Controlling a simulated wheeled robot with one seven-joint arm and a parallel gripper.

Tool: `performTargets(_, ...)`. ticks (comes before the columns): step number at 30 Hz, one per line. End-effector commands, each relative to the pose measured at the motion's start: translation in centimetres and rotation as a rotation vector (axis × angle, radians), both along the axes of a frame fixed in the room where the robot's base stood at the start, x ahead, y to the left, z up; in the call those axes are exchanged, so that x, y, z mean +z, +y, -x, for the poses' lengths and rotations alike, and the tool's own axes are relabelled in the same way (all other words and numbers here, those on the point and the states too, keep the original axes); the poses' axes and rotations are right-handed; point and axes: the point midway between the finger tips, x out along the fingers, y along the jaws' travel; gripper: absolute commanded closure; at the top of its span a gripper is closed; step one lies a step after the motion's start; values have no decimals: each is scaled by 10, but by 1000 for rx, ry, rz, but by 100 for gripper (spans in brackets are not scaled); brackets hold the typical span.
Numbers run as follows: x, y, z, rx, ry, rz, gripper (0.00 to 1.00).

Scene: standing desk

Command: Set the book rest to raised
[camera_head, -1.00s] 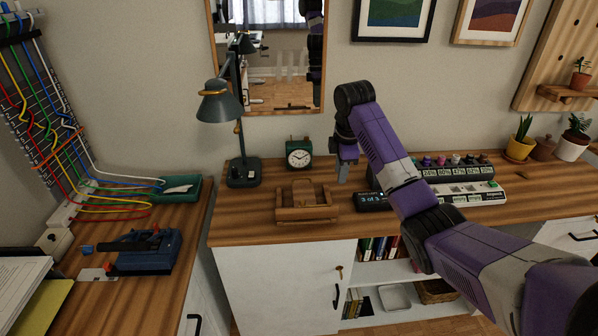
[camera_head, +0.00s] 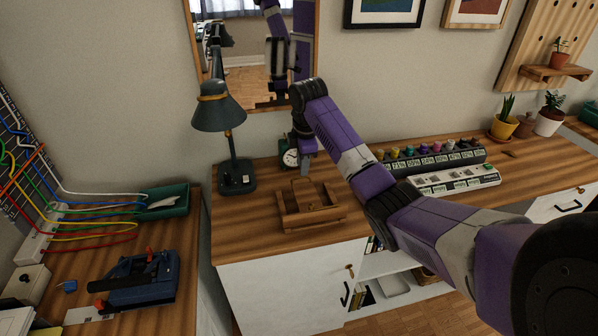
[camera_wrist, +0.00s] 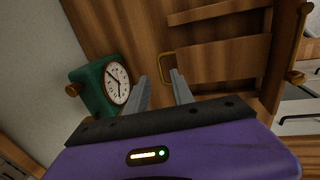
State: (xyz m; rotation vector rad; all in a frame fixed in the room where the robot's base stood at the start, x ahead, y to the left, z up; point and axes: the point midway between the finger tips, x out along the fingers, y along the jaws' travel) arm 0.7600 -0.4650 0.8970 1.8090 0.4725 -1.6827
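The book rest (camera_head: 310,222) is a low wooden frame on the desk below the mirror. Its panel appears to lie low, but its exact angle is hard to tell. In the wrist view its wooden slats (camera_wrist: 222,57) fill the upper right, with a brass loop (camera_wrist: 166,68) at the near edge. My gripper (camera_head: 306,160) hangs just behind the book rest, pointing down. In the wrist view the two fingers of my gripper (camera_wrist: 158,76) are apart, with nothing held between them. The brass loop is just beyond the fingertips, and contact cannot be told.
A green clock (camera_wrist: 103,88) stands close to the left finger; in the head view the clock (camera_head: 290,159) is partly hidden by my arm. A dark desk lamp (camera_head: 236,178) stands left of the book rest. A labelled rack (camera_head: 437,162) and white strip (camera_head: 455,181) lie to the right.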

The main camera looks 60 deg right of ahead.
Motion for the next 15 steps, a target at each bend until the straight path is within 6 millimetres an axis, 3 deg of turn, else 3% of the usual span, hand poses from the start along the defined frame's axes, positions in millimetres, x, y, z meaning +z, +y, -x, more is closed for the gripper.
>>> performTargets(6, -30, -5, -3, 0, 1, 0, 71)
performTargets(15, -43, -6, -5, 1, 0, 2, 71)
